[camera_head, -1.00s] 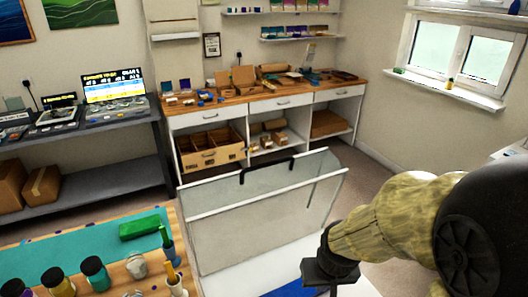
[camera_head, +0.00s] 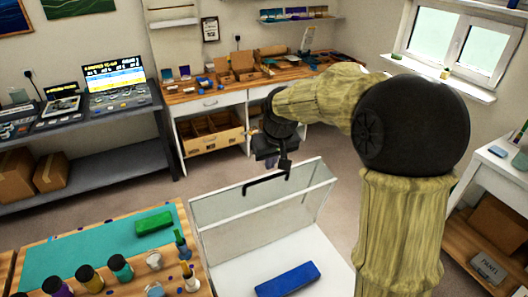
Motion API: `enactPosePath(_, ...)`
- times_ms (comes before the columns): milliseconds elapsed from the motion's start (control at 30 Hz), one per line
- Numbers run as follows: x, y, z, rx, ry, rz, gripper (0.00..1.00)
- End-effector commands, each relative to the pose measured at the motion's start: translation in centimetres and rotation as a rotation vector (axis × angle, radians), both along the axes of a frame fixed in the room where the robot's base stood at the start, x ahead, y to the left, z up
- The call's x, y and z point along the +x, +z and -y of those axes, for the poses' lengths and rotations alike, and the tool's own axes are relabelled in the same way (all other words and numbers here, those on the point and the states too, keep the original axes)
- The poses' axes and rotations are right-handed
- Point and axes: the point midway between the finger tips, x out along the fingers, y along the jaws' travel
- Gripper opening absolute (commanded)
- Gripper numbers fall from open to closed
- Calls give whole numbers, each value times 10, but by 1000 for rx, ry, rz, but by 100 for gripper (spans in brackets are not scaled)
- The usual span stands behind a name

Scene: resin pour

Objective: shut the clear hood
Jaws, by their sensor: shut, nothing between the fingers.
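The clear hood (camera_head: 232,228) stands raised in the lower middle of the head view, its see-through panels tilted up over a white base (camera_head: 315,248). A dark bar handle (camera_head: 262,183) runs along its upper edge. My gripper (camera_head: 284,165) is shut and empty, pointing down at the right end of the handle. I cannot tell whether the fingertips touch the handle. A blue block (camera_head: 287,280) lies on the white base in front of the hood.
A wooden bench with a teal mat (camera_head: 100,245), a green block (camera_head: 154,222) and several bottles (camera_head: 90,278) is at the left. Behind is a wooden-topped cabinet (camera_head: 210,103) with boxes. A white table (camera_head: 503,165) stands at the right.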

Motion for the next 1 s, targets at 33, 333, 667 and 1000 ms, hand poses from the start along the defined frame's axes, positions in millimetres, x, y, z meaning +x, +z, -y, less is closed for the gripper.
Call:
enactPosePath(33,10,24,-6,6,15,5,0)
enactPosePath(333,27,48,-20,15,51,15,0)
enactPosePath(667,28,44,-20,15,50,13,0)
enactPosePath(1000,40,3,-26,15,51,8,0)
